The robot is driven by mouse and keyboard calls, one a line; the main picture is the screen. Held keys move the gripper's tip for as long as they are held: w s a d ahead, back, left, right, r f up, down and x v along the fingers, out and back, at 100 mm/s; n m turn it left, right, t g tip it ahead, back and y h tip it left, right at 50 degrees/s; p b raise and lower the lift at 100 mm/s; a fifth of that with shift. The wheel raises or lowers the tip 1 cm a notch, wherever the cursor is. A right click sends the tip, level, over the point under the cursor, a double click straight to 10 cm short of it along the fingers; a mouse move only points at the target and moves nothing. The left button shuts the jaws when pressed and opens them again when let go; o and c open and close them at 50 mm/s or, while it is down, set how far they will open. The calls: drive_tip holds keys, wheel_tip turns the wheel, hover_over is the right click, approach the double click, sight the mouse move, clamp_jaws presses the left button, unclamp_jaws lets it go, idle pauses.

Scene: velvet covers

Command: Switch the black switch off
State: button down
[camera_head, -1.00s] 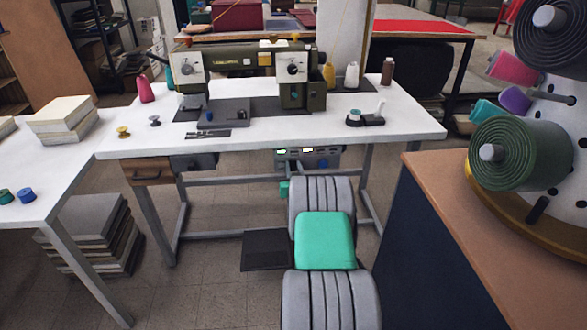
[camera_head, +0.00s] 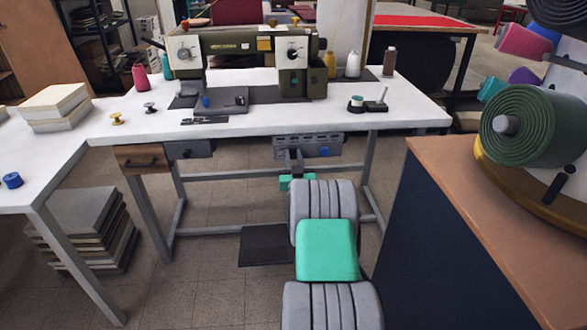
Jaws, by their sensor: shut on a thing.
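A grey control box (camera_head: 330,142) with slots and a blue round button (camera_head: 324,152) hangs under the front edge of the white sewing table (camera_head: 250,125). My gripper (camera_head: 294,158) reaches up to the lower front of this box, left of the blue button. Its dark fingers are close together and shut on a small part there. The black switch is not clearly seen; it appears hidden behind my fingers. My arm with its green wrist parts comes up from the bottom of the view.
A sewing machine (camera_head: 215,46) and thread spools stand on the table. A wooden drawer (camera_head: 141,159) and a dark box (camera_head: 188,149) hang at the left. A brown-topped cabinet (camera_head: 470,190) stands close on the right. A dark pedal (camera_head: 265,245) lies below.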

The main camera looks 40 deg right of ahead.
drive_tip(key=shift+b, duration=0.4)
drive_tip(key=c, duration=1.2)
unclamp_jaws()
drive_tip(key=v, duration=0.7)
drive_tip(key=shift+s+a+f, duration=0.2)
drive_tip(key=shift+s+f, duration=0.1)
